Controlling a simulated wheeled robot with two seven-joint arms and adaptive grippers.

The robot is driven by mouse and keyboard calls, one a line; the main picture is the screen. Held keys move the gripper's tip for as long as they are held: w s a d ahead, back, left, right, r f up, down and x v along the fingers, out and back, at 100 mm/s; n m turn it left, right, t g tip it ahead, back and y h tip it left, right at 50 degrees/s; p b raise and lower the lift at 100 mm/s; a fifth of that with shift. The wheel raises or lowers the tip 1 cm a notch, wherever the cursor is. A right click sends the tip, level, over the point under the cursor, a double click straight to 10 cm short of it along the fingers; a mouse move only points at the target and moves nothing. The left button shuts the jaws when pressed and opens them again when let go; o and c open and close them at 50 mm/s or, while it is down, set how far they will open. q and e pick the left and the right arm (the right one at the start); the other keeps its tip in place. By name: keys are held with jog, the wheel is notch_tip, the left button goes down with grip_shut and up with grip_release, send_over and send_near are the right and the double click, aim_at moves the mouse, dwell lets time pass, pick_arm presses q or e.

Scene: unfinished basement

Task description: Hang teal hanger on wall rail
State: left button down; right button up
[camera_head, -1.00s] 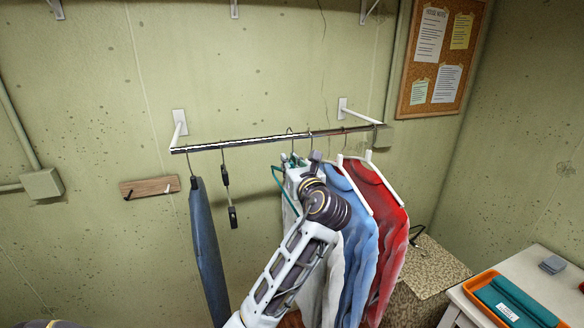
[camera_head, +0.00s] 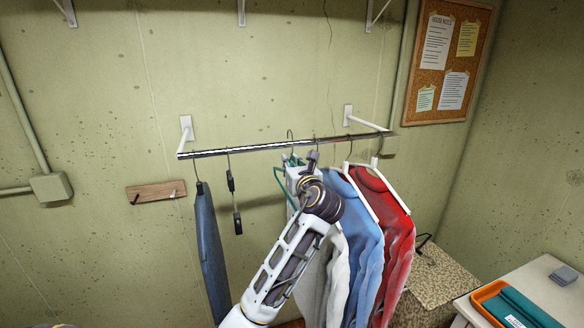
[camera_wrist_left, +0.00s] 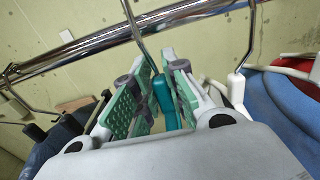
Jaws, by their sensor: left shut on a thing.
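The teal hanger (camera_head: 279,176) is largely hidden behind my left arm. My left gripper (camera_head: 293,161) is just below the metal wall rail (camera_head: 240,149) and is shut on the hanger's neck. In the left wrist view the teal neck (camera_wrist_left: 163,103) sits between the green pads of the gripper (camera_wrist_left: 152,95). Its thin wire hook (camera_wrist_left: 137,35) rises across the near side of the rail (camera_wrist_left: 80,48). In the head view the hook's curve (camera_head: 290,134) shows at the rail's top edge; I cannot tell whether it rests on it. My right gripper is out of view.
A dark blue garment (camera_head: 207,240) and a black clip hanger (camera_head: 233,190) hang left of the gripper. White, blue (camera_head: 362,245) and red (camera_head: 395,235) garments hang close to its right. A wooden peg board (camera_head: 156,192) is on the wall.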

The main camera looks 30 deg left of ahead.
pick_arm(q)
jog(key=shift+x, duration=1.45)
jog(key=shift+s+f, duration=0.1)
jog(key=shift+f, duration=1.6)
jog(key=c, duration=1.4)
grip_release()
jog(key=shift+o, duration=0.2)
jog(key=v, duration=1.2)
